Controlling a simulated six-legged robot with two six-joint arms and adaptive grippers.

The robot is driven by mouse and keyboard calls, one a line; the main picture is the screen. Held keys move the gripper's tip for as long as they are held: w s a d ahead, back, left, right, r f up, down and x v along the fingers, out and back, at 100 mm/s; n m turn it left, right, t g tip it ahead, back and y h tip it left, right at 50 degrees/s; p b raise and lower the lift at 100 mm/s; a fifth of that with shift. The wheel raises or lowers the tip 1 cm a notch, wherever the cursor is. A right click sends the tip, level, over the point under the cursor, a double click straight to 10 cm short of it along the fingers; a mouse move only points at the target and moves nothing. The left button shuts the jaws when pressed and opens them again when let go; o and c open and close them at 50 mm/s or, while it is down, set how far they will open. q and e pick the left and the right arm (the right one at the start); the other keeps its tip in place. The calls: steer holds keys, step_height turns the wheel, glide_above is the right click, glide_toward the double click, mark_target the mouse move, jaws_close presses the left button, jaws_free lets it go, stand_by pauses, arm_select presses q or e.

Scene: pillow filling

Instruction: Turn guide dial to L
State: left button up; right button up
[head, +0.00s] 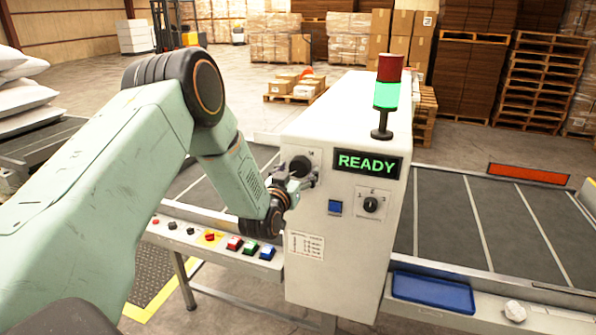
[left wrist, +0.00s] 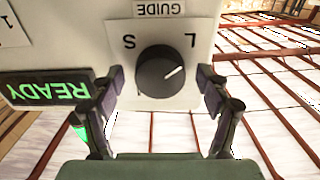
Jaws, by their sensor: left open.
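The guide dial (left wrist: 163,72) is a round black knob on a white plate marked GUIDE, S and L in the left wrist view, which shows the panel upside down. Its white mark points right and slightly up, on the L side. The dial (head: 301,165) also shows at the upper left of the machine's white face in the head view, partly hidden by my gripper. My left gripper (left wrist: 160,84) is open, with one finger on each side of the dial and visible gaps between. It also shows in the head view (head: 299,184). My right gripper is not in view.
A lit READY display (head: 367,164), a blue button (head: 335,207) and a second dial (head: 371,205) are on the same face. A signal lamp (head: 386,95) stands on top. A row of coloured buttons (head: 234,244) lies below my left arm. Conveyor belt (head: 480,220) extends right.

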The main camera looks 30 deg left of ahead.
arm_select(q)
steer(key=shift+w+a+f, duration=0.1)
steer(key=shift+w+f, duration=0.05)
steer(key=shift+w, duration=0.05)
steer(key=shift+c, duration=0.3)
steer(key=shift+s, duration=0.15)
steer(key=c, duration=1.1)
steer(key=shift+r+n+b, duration=0.2)
steer(key=shift+n+b, duration=0.4)
steer(key=shift+n, duration=0.3)
steer(key=o, duration=1.2)
steer(key=shift+w+f, duration=0.15)
steer(key=shift+w, duration=0.05)
steer(key=shift+c, duration=0.2)
steer(key=shift+s, duration=0.2)
